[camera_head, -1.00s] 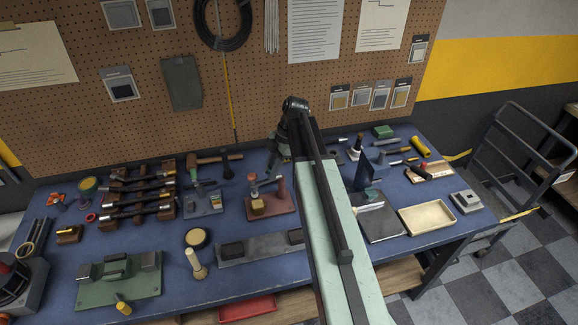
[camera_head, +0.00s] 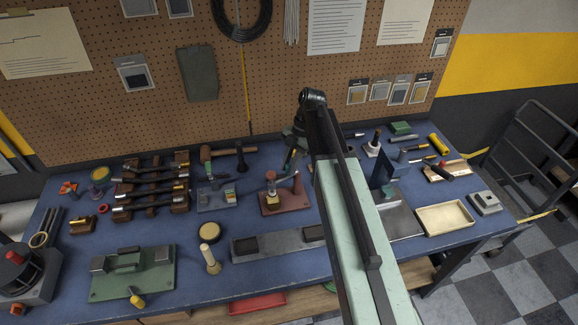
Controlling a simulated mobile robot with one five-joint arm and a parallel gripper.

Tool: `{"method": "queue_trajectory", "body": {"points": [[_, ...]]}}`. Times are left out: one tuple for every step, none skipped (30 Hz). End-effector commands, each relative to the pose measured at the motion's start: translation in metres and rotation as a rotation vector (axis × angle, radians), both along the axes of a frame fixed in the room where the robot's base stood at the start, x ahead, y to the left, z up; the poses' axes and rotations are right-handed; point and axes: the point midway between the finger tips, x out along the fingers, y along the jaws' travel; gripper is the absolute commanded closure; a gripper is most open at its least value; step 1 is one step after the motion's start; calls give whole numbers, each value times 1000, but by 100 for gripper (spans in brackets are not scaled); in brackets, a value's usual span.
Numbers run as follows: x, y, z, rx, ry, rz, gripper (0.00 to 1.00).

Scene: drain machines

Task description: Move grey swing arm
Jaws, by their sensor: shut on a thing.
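My gripper (camera_head: 290,160) is small and dark at the far end of my arm, at the back of the blue bench. It is just behind the reddish fixture (camera_head: 286,202), which has an upright post and a yellowish block. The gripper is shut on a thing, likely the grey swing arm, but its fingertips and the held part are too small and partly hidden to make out. I cannot tell the swing arm's outline or angle with certainty. My arm covers the bench to the right of the gripper.
A grey-blue fixture (camera_head: 216,198) stands left of the reddish one. A long grey plate (camera_head: 262,248) and a green fixture (camera_head: 130,275) lie in front. A cream tray (camera_head: 446,218) is at right. The pegboard (camera_head: 290,60) rises close behind the bench.

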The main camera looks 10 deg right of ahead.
Motion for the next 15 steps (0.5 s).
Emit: {"method": "queue_trajectory", "body": {"points": [[0, -3, -1, -9, 0, -1, 100], [0, -2, -1, -9, 0, 0, 100], [0, -1, -1, -9, 0, 1, 67], [0, -1, -1, -10, 1, 2, 59], [0, 0, -1, -9, 1, 3, 56], [0, 1, -1, -8, 1, 4, 56], [0, 2, -1, -7, 1, 5, 56], [0, 2, -1, -7, 1, 5, 56], [0, 3, -1, -6, 1, 6, 56], [0, 3, -1, -6, 1, 6, 56], [0, 3, -1, -5, 1, 7, 56], [0, 4, -1, -5, 1, 7, 56], [0, 4, 0, -5, 1, 7, 56], [0, 3, 0, -5, 1, 7, 56], [0, 3, 2, -5, 1, 7, 56]]}}
